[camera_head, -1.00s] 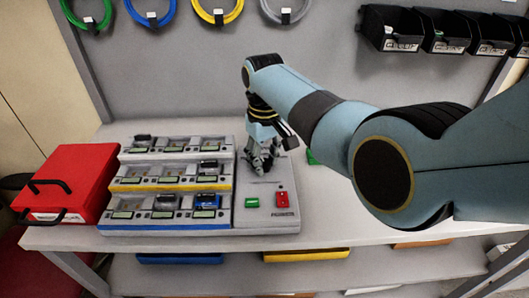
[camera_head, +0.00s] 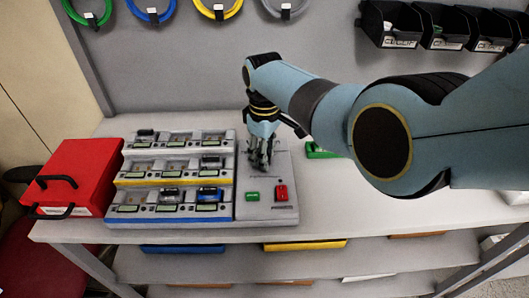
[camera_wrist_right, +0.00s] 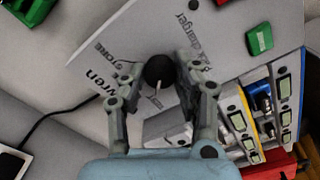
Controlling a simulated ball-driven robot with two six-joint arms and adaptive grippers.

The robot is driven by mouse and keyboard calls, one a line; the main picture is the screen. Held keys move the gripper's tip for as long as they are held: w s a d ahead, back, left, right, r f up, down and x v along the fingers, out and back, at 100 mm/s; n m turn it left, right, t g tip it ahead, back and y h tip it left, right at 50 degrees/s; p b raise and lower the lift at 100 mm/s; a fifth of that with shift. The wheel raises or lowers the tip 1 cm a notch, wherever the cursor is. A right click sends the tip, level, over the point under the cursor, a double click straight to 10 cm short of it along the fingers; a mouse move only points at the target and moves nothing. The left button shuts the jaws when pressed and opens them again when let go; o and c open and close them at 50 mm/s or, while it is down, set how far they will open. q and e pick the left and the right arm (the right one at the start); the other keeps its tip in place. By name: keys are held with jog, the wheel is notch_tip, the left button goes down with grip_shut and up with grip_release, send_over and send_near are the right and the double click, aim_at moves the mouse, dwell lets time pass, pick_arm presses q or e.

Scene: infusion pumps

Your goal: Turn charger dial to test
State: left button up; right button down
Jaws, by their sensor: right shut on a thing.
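The charger has a light grey control panel (camera_head: 268,208) at the right end of its stepped bays, with printed labels. Its black round dial (camera_wrist_right: 158,70), with a white pointer line, shows between the fingers in the right wrist view. My right gripper (camera_head: 261,163) points down over the panel, and it also shows in the right wrist view (camera_wrist_right: 160,78). It is shut on the dial. In the head view the fingers hide the dial. My left gripper is not in view.
On the panel are a green button (camera_head: 252,196) and a red switch (camera_head: 281,192). Stepped charging bays (camera_head: 172,196) hold several small devices. A red case (camera_head: 75,180) stands at the left. The bench to the right is mostly clear, with a green object (camera_head: 319,151) behind my arm.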

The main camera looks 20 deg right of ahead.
jog(key=c, duration=1)
grip_release()
notch_tip(320, 180, up, 12)
